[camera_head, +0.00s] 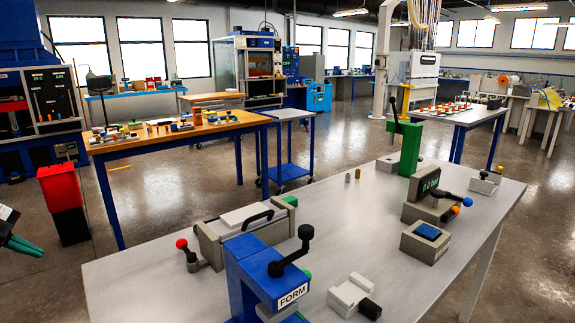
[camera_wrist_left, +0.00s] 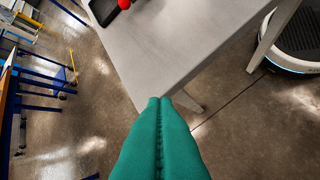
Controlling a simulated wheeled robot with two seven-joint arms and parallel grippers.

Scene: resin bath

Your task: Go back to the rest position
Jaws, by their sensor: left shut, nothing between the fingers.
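My left gripper (camera_head: 22,245) shows at the left edge of the head view, with its green fingers over the floor, left of the grey table (camera_head: 150,290). In the left wrist view the two green fingers (camera_wrist_left: 160,103) lie side by side and touch along their length, with nothing between them. They point toward the corner of the grey table (camera_wrist_left: 190,50), and the floor shows around them. My right gripper is in neither view.
The grey table carries a blue FORM press (camera_head: 262,275), a green lever press (camera_head: 410,148), a grey box with a blue top (camera_head: 425,241) and a grey lidded bath (camera_head: 240,228). A red bin (camera_head: 60,185) stands at the left. Open floor lies between the tables.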

